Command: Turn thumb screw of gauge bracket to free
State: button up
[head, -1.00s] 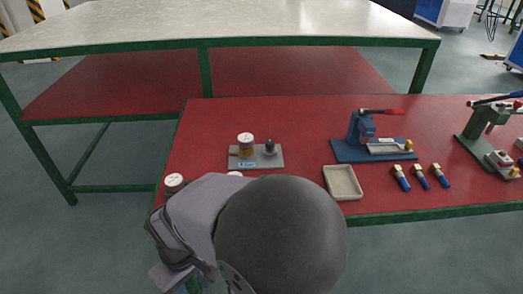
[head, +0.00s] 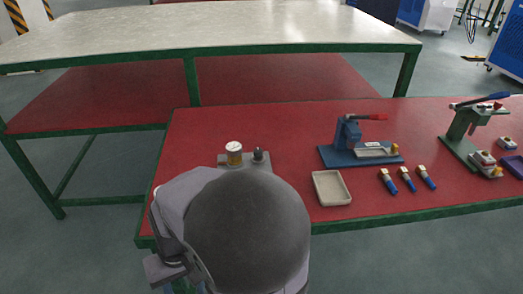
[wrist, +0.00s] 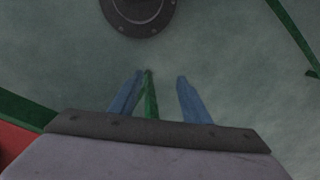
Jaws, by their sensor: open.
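The bracket (head: 224,162) is a grey plate near the left part of the red bench in the head view. It carries a brass gauge with a white top (head: 234,154) and a dark knob (head: 258,156), which may be the thumb screw; its details are too small to tell. My arm covers the bracket's front part. My gripper (wrist: 159,80) shows in the wrist view as two blue fingers, spread apart and empty, over the floor. It is clear of the bracket, which does not appear in that view. In the head view my arm hides the gripper.
A beige tray (head: 331,199) lies on the bench, right of my arm. A blue toggle press (head: 347,143) and a green one (head: 459,136) stand behind. In the wrist view, the red bench edge (wrist: 18,139) is at lower left.

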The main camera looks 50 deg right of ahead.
jog(key=w+d+r+m+t+y+p, duration=0.1)
jog(key=w+d+r+m+t, duration=0.1)
jog(key=d+m, duration=0.3)
jog(key=w+d+r+m+t+y+p, duration=0.1)
jog(key=w+d+r+m+t, duration=0.2)
jog(key=m, duration=0.5)
jog(key=w+d+r+m+t+y+p, duration=0.2)
jog(key=w+d+r+m, duration=0.2)
jog(key=d+m, duration=0.3)
jog(key=shift+w+d+t, duration=0.4)
jog(key=shift+w+d, duration=0.4)
jog(key=shift+d, duration=0.05)
jog(key=s+d+m+t+h, duration=0.1)
jog(key=d+m, duration=0.3)
jog(key=d, duration=0.4)
jog(key=s+d+r+m+t+h, duration=0.1)
jog(key=s+d+m+t+h, duration=0.1)
jog(key=d, duration=0.7)
jog(key=s+d+r+m+t+h+p, duration=0.1)
jog(key=s+d+m+t+h, duration=0.1)
jog(key=d+m, duration=0.6)
jog(key=shift+s+d+t+h, duration=0.1)
jog(key=shift+t+h, duration=0.15)
jog(key=shift+h, duration=0.45)
jog(key=shift+s+d+t+h, duration=0.1)
jog(key=shift+t+h, duration=0.15)
jog(key=shift+h, duration=0.45)
jog(key=shift+p+x, duration=0.55)
jog(key=shift+x, duration=3.25)
jog(key=c, duration=1)
